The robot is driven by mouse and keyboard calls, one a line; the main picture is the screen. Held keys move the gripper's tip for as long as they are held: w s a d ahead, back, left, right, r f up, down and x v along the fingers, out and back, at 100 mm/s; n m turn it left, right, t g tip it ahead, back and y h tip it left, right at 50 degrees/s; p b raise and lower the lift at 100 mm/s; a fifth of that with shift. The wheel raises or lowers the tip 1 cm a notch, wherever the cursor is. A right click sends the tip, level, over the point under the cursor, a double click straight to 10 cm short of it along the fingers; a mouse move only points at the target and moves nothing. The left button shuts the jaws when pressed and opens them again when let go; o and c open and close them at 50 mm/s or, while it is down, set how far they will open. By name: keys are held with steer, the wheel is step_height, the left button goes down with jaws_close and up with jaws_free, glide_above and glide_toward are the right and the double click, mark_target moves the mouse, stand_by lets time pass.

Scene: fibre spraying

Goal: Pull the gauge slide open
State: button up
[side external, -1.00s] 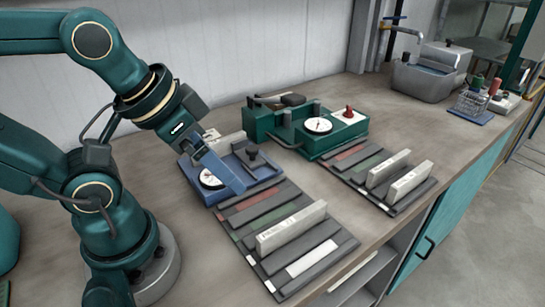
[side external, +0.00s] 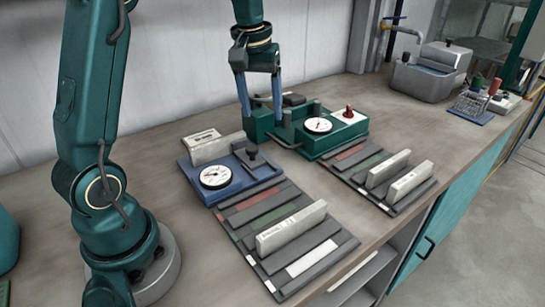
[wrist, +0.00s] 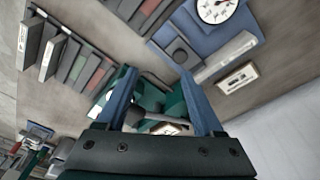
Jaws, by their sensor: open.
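A blue gauge unit (side external: 232,181) with a white round dial (side external: 215,176) and a dark knob (side external: 251,150) sits on the bench. A green gauge unit (side external: 345,137) stands to its right and farther back, with a white dial (side external: 318,125) and a red knob (side external: 348,111). I cannot tell which part is the gauge slide. My gripper (side external: 262,115) points down with blue fingers spread, over the green unit's left end. The wrist view shows green housing (wrist: 172,103) and a grey bar between the fingers. The blue unit (wrist: 205,38) is beyond them. Contact is unclear.
Two slatted racks hold upright pale blocks (side external: 292,228) in front. A grey sink (side external: 425,80) and a bottle rack (side external: 470,106) stand at the far right. Bare bench lies between.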

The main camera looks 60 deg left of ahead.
steer(key=n+g, duration=0.2)
glide_above(252, 147)
steer(key=shift+h, duration=0.3)
step_height(252, 147, down, 6)
steer(key=shift+d+f, duration=0.15)
steer(key=shift+s+f, duration=0.1)
steer(key=shift+f, duration=2.5)
jaws_close()
steer(key=shift+r, duration=0.1)
